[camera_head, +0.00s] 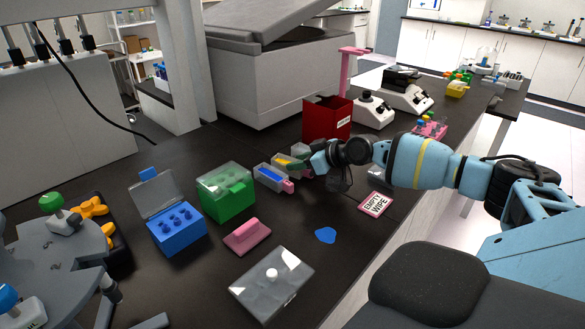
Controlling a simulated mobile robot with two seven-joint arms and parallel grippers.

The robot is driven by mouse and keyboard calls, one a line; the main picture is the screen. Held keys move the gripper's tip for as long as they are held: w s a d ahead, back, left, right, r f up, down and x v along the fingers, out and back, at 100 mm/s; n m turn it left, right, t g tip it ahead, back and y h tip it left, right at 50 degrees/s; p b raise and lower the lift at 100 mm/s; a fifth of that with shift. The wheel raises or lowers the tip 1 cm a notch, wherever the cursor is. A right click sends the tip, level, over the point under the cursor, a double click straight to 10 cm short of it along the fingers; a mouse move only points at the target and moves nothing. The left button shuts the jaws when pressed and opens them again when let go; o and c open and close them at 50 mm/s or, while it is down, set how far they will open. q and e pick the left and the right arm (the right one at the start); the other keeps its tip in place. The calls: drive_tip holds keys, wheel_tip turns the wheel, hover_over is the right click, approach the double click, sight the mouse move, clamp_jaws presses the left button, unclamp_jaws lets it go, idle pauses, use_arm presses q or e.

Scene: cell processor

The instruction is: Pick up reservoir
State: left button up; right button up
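Two small grey reservoirs stand side by side on the dark bench. The front one (268,177) has a blue inside and a pink tab at its right end. The one behind it (283,160) has a yellow inside and is partly covered by my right gripper. My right gripper (304,165) reaches in from the right, low over the bench, with its fingers at the right end of the reservoirs. The fingers are small and dark here, so I cannot tell whether they are open, shut or touching a reservoir. My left gripper is out of view.
A green box (226,200), an open blue box (177,231), a pink block (247,236) and a clear-lidded case (271,284) stand nearer. A red bin (326,120) stands behind the gripper. An "empty wipe" packet (376,204) and a blue piece (325,236) lie flat.

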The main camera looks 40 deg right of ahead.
drive_tip(key=shift+r, duration=0.1)
wheel_tip(320, 180, up, 10)
drive_tip(key=shift+f, duration=0.1)
idle(0.5)
drive_tip(key=shift+o, duration=1.3)
clamp_jaws()
